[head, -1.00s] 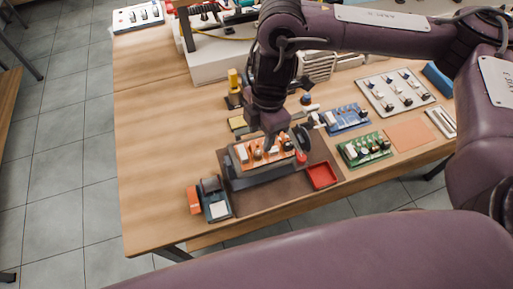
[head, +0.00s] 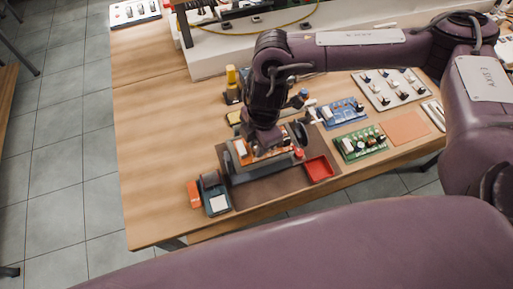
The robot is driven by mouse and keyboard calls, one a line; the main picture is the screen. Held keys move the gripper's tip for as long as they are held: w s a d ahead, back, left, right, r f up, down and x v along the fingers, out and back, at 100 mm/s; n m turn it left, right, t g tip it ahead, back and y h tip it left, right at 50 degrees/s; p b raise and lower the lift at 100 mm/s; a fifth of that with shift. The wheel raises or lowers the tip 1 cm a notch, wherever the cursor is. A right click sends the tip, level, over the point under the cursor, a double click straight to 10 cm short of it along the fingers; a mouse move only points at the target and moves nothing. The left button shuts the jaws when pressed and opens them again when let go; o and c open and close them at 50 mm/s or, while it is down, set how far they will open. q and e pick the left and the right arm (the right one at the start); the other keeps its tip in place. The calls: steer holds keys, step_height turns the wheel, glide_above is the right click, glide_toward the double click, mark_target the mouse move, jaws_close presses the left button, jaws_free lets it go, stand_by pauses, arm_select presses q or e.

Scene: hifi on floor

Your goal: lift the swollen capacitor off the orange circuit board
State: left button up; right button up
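The orange circuit board (head: 243,157) sits in a dark grey holder (head: 258,171) on a brown mat near the table's front. Small parts stand on the board, but my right gripper covers much of it. I cannot pick out the swollen capacitor; it is hidden or too small to tell. My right gripper (head: 264,149) points down right over the board, at or just above its parts. Its fingertips are hidden, so I cannot see whether it is open, shut or holding something. My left gripper is not in view.
A red tray (head: 319,169) lies on the mat (head: 275,190) right of the holder. Green (head: 362,143) and blue (head: 340,112) boards stand to the right. A teal device with an orange part (head: 214,199) stands at front left.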

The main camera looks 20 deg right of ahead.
steer(key=shift+c, duration=0.6)
steer(key=shift+r, duration=0.55)
step_height(320, 180, up, 24)
steer(key=p, duration=0.5)
stand_by(0.4)
